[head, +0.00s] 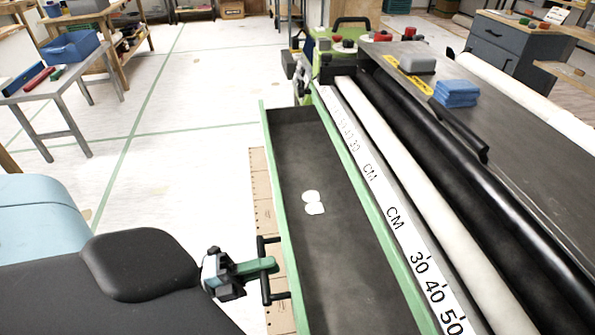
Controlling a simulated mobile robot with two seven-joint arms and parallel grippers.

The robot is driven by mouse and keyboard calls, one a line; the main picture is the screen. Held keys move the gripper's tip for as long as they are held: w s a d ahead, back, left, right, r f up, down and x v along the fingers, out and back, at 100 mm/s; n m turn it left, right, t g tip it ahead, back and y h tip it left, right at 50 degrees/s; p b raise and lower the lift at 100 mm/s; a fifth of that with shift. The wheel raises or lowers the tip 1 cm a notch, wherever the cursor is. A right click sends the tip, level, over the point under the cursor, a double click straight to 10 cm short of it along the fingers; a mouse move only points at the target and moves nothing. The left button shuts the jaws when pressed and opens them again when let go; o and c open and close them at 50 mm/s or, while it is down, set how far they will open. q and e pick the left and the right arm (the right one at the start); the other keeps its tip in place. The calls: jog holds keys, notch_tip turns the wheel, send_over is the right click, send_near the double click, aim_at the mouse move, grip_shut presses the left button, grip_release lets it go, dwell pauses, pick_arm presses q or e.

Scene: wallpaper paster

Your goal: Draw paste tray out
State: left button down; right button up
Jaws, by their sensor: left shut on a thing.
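The paste tray (322,262) is a long, dark trough with green side walls, running along the left side of the wallpaper paster. A black bar handle (264,287) is on the tray's left wall. My left gripper (266,266) reaches in from the left and is shut on this handle; its fingers partly hide the middle of the bar. The tray's near end runs out of the bottom of the picture. My right gripper is not in view.
A ruler strip (393,219), a white roller (390,160) and a black roller (440,152) lie right of the tray. Blue cloths (457,93) lie on the machine top. A brown strip (262,190) is on the floor left of the tray; the floor (190,130) beyond is clear.

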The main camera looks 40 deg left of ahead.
pick_arm(q)
jog(key=shift+r+v, duration=0.15)
jog(key=shift+v, duration=0.6)
jog(key=shift+r+v, duration=0.2)
jog(key=shift+v, duration=0.55)
jog(key=c, duration=1.5)
grip_release()
jog(key=shift+o, duration=0.2)
jog(key=v, duration=0.8)
jog(key=shift+b, duration=0.45)
jog(key=shift+w, duration=0.1)
